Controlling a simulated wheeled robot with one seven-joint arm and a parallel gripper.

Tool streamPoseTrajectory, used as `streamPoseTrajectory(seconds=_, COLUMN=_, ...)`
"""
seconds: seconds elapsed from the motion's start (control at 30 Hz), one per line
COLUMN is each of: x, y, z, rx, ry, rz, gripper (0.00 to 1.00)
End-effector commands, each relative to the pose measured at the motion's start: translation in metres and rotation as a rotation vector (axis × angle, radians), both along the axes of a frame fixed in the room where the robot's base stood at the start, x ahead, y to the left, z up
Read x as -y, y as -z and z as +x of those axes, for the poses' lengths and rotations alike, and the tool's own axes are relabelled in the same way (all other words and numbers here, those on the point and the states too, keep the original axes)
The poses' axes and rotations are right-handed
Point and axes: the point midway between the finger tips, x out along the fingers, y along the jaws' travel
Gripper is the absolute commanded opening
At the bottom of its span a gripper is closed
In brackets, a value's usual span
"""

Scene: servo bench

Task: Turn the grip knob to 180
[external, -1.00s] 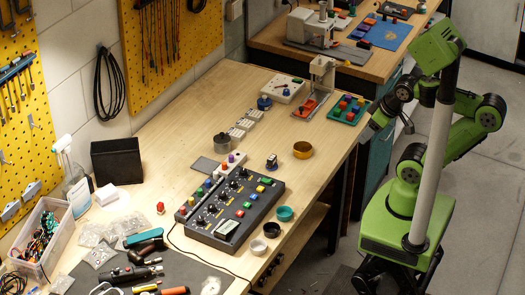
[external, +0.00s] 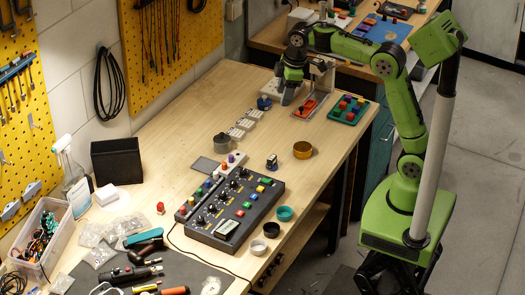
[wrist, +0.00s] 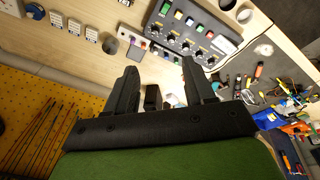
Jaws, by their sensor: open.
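No label reading "grip" is legible, so I cannot tell which knob is the grip knob. A dark control panel (external: 222,233) with a row of black knobs and coloured buttons lies mid-bench, and the panel also shows at the top of the wrist view (wrist: 224,42). A blue round knob-like part (external: 264,103) stands farther back. My gripper (external: 287,103) is at the back of the bench, to the right of that part, over where a white box stood in view. In the wrist view my gripper (wrist: 163,72) has its two dark fingers apart, with nothing clearly held between them.
A small press (external: 325,75) stands close to the right of my gripper, with a green tray (external: 334,115) of coloured blocks beside it. Bare bench lies between the cup and ring.

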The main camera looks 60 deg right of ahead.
Motion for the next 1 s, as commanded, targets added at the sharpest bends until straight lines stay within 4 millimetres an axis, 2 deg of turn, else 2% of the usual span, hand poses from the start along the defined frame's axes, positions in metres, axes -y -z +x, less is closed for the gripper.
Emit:
streamPoseTrajectory(seconds=0.03, x=-0.004, y=0.013, z=0.027, rx=-0.031, ry=-0.062, rz=-0.014, gripper=0.54)
streamPoseTrajectory(seconds=0.1, x=-0.008, y=0.035, z=0.059, rx=-0.067, ry=-0.16, rz=-0.033, gripper=0.54)
streamPoseTrajectory(seconds=0.2, x=-0.013, y=0.075, z=0.097, rx=-0.116, ry=-0.297, rz=-0.058, gripper=0.54)
streamPoseTrajectory(seconds=0.3, x=-0.018, y=0.118, z=0.121, rx=-0.161, ry=-0.424, rz=-0.077, gripper=0.54)
streamPoseTrajectory(seconds=0.43, x=-0.021, y=0.157, z=0.133, rx=-0.196, ry=-0.532, rz=-0.09, gripper=0.54)
streamPoseTrajectory(seconds=0.67, x=-0.022, y=0.186, z=0.135, rx=-0.208, ry=-0.569, rz=-0.094, gripper=0.54)
streamPoseTrajectory(seconds=1.0, x=-0.022, y=0.27, z=0.135, rx=-0.211, ry=-0.565, rz=-0.093, gripper=0.54)
